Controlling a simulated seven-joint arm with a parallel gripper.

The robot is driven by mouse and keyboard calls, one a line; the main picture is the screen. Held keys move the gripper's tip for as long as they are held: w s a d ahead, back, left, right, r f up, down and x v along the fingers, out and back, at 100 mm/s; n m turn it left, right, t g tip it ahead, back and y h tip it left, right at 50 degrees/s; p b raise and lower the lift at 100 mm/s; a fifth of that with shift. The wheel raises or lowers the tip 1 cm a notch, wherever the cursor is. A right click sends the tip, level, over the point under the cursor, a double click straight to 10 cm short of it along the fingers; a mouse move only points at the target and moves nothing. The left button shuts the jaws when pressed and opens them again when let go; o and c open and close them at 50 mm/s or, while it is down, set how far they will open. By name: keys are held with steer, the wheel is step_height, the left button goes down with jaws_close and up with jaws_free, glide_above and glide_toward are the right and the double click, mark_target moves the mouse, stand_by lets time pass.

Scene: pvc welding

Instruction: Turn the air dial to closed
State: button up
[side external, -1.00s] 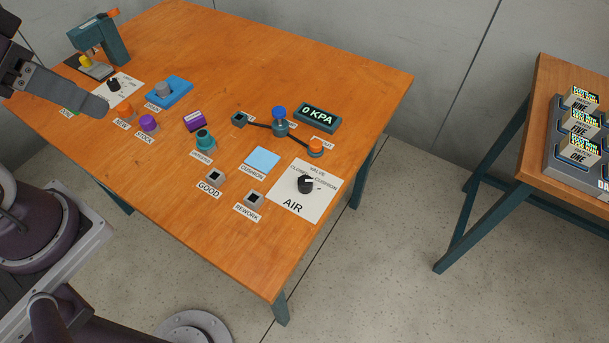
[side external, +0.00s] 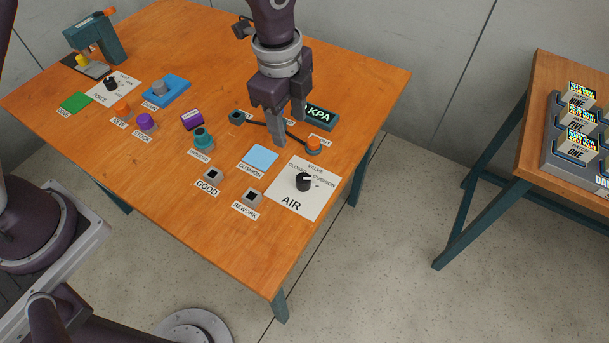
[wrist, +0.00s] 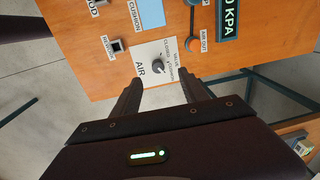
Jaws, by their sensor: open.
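The air dial (side external: 303,182) is a black knob on a white card (side external: 318,205) marked AIR, VALVE, CLOSED and CUSHION, near the table's right corner. In the wrist view the dial (wrist: 158,65) is ahead, between the two finger lines. My gripper (side external: 290,128) is open and empty, pointing down above the table, behind and left of the dial and apart from it. Its fingers (wrist: 164,92) also show in the wrist view. The dial's exact pointer direction is too small to tell. My gripper hides the blue-topped valve in the side view.
The pressure display (side external: 322,116) and an orange port (side external: 314,145) are close to my fingers. A blue cushion pad (side external: 262,158) and sockets marked GOOD (side external: 213,175) and REWORK (side external: 252,196) lie left of the card. The front part of the table is clear.

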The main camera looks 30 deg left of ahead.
mark_target(305, 179)
steer(key=d+f+m, duration=0.1)
steer(key=f, duration=0.2)
steer(key=d+f+m, duration=0.1)
steer(key=f, duration=0.2)
steer(key=d+f+m+g, duration=0.1)
steer(key=f, duration=0.2)
steer(key=shift+d, duration=0.15)
step_height(305, 179, down, 7)
steer(key=shift+r, duration=0.15)
jaws_close()
steer(key=shift+w, duration=0.1)
